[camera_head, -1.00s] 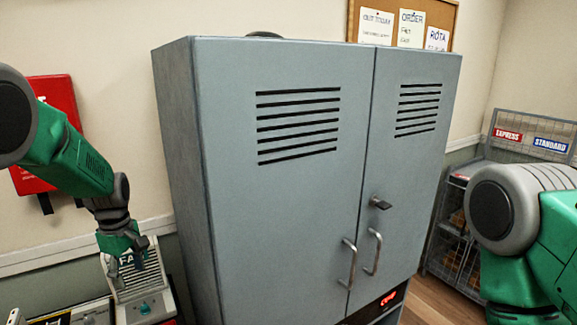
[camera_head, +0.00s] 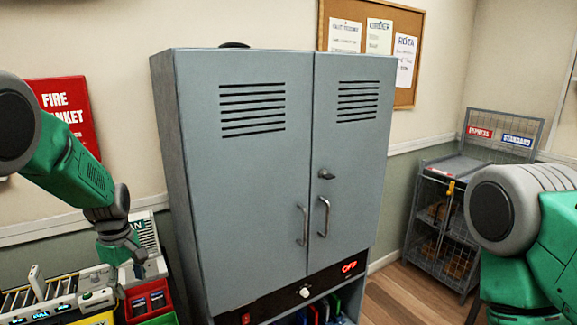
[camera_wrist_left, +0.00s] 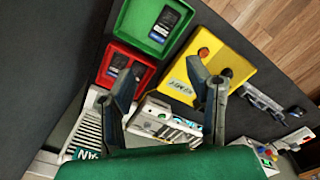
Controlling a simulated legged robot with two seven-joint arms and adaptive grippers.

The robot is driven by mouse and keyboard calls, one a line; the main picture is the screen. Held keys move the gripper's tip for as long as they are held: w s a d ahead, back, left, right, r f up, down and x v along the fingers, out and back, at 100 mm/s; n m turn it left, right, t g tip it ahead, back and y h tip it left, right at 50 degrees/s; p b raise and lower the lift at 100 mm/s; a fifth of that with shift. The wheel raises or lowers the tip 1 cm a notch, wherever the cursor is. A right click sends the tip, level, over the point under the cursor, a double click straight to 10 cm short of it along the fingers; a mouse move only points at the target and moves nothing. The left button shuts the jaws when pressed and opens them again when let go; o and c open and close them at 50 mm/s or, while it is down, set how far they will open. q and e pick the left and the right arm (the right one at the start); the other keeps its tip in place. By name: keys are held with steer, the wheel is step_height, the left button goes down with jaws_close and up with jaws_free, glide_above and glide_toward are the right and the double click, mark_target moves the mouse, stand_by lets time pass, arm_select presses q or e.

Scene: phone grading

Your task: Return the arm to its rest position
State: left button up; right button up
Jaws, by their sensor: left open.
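My left arm comes in from the left in the head view, and its gripper (camera_head: 138,262) hangs low beside the grey cabinet (camera_head: 245,190). In the left wrist view the two fingers of the left gripper (camera_wrist_left: 168,92) stand apart with nothing between them. Below them are a white device (camera_wrist_left: 165,118), a red tray (camera_wrist_left: 110,62) and a green tray (camera_wrist_left: 178,48), each tray with a dark phone in it. My right arm shows only as green and grey links at the right edge of the head view; its gripper is out of view.
The cabinet doors are shut, with a lit red display (camera_head: 349,267) below. A yellow box (camera_wrist_left: 205,65) lies beside the trays. A wire cage rack (camera_head: 445,225) stands right of the cabinet. A red fire blanket box (camera_head: 68,115) hangs on the wall.

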arm_select(q)
steer(key=s+d+f+m+b, duration=0.1)
steer(key=s+f+m+b, duration=0.2)
steer(key=s+f, duration=0.5)
steer(key=s+d+f+m+y+b, duration=0.1)
steer(key=s+d+f+m+b, duration=0.25)
steer(key=f, duration=0.75)
steer(key=s+f+m+b, duration=0.2)
steer(key=s+f+b, duration=0.1)
steer(key=s+f, duration=0.6)
steer(key=s+d+f+m+b, duration=0.2)
steer(key=s+f+m+b, duration=0.1)
steer(key=s, duration=0.5)
steer(key=s+d+f+m+h+b, duration=0.1)
steer(key=s+d+f+m+b, duration=0.2)
steer(key=s, duration=0.6)
steer(key=shift+s+m+t, duration=0.3)
steer(key=shift+m, duration=0.25)
arm_select(e)
step_height(320, 180, down, 17)
steer(key=shift+w+d, duration=0.3)
steer(key=shift+d, duration=0.05)
arm_select(q)
steer(key=shift+a+f, duration=0.1)
steer(key=shift+f, duration=0.05)
arm_select(e)
steer(key=shift+a+r, duration=0.15)
